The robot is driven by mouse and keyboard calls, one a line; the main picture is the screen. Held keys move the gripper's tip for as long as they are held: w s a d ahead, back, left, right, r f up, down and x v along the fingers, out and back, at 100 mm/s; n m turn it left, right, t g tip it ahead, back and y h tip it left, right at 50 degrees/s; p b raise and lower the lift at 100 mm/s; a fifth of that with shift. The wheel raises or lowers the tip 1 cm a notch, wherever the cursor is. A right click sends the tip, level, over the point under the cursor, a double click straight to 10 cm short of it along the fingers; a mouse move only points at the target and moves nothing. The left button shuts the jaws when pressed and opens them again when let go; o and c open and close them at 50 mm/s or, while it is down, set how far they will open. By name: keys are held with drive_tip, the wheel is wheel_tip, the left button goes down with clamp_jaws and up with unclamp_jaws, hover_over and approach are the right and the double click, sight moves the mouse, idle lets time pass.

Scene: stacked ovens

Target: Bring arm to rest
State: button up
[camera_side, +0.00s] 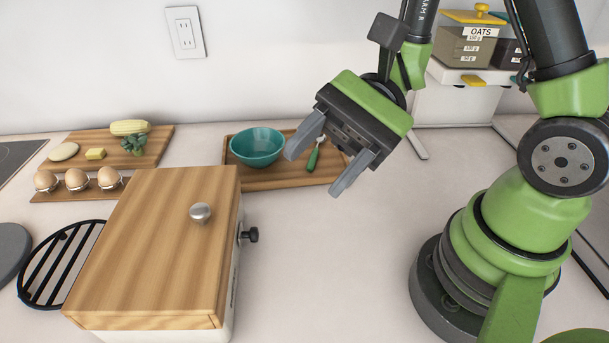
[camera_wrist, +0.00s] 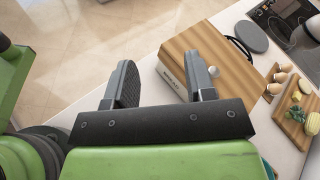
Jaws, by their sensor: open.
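My gripper (camera_side: 327,165) is open, with nothing between its two grey fingers. In the side view it hangs in the air over the counter, up and to the right of the wooden-topped box (camera_side: 160,240). Its fingers point down and to the left, in front of the wooden tray with the teal bowl (camera_side: 257,147). In the wrist view the two fingers (camera_wrist: 160,82) are spread wide, and the wooden-topped box (camera_wrist: 220,50) shows behind the right finger.
A board (camera_side: 105,150) at the back left holds corn and other food; several eggs stand before it. A green-handled tool (camera_side: 314,157) lies beside the bowl. A black rack (camera_side: 60,265) is left of the box. Counter between box and my base is clear.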

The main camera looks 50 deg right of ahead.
drive_tip(key=s+d+r+n+t+h, duration=0.5)
drive_tip(key=d+r+n+t+h, duration=0.2)
drive_tip(key=h, duration=0.5)
drive_tip(key=shift+d+r+n+h, duration=0.4)
drive_tip(key=shift+d+r+n, duration=0.8)
drive_tip(key=shift+d+r, duration=0.35)
drive_tip(key=shift+f, duration=0.15)
idle(1.7)
